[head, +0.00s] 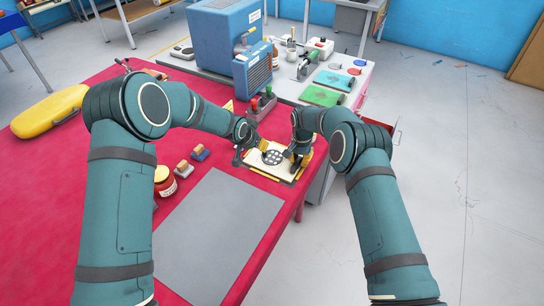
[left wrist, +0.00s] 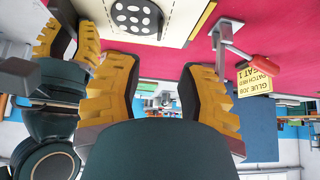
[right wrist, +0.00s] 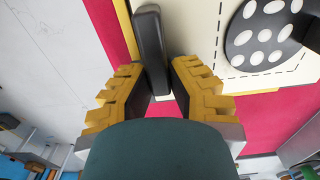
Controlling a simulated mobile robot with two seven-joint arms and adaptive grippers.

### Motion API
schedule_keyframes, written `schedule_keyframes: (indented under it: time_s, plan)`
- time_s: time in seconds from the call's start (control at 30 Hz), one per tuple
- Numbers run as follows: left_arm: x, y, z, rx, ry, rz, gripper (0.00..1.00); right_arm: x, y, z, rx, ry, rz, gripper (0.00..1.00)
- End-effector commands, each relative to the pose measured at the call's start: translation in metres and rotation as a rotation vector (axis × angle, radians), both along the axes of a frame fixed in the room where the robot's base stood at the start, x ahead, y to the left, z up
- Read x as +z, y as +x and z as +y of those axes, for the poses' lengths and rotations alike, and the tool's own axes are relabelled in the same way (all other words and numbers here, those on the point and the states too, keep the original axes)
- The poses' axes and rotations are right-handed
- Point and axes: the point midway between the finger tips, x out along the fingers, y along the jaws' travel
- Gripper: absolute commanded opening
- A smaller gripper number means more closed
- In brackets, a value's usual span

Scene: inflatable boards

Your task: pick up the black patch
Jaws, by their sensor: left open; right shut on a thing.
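The black patch (head: 273,157) is a round black disc with white dots. It lies flat on a cream sheet with a dashed outline (right wrist: 210,15); it also shows in the left wrist view (left wrist: 137,16) and the right wrist view (right wrist: 262,35). My right gripper (head: 296,160) is at the sheet's right side, apart from the disc. In the right wrist view (right wrist: 160,88) its fingers are shut on a dark upright bar (right wrist: 150,45) at the sheet's edge. My left gripper (head: 252,146) is open and empty beside the sheet's left side; its spread fingers show in the left wrist view (left wrist: 163,80).
A blue machine (head: 230,45) stands behind. Open floor lies right.

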Motion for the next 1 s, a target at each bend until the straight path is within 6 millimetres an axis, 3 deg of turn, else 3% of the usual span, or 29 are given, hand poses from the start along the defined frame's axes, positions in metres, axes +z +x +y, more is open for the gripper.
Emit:
schedule_keyframes:
  time_s: [0.27, 0.6, 1.0]
  plan:
    - [0.014, 0.005, 0.005, -0.006, 0.027, 0.088, 0.39, -0.003, -0.002, 0.000, 0.000, 0.000, 0.006, 0.00]
    - [-0.030, 0.026, -0.007, -0.007, 0.031, 0.095, 0.39, -0.004, -0.002, 0.000, 0.001, -0.001, 0.007, 0.00]
    - [-0.061, 0.038, -0.019, -0.008, 0.030, 0.094, 0.39, -0.004, -0.003, 0.000, 0.001, -0.001, 0.009, 0.00]
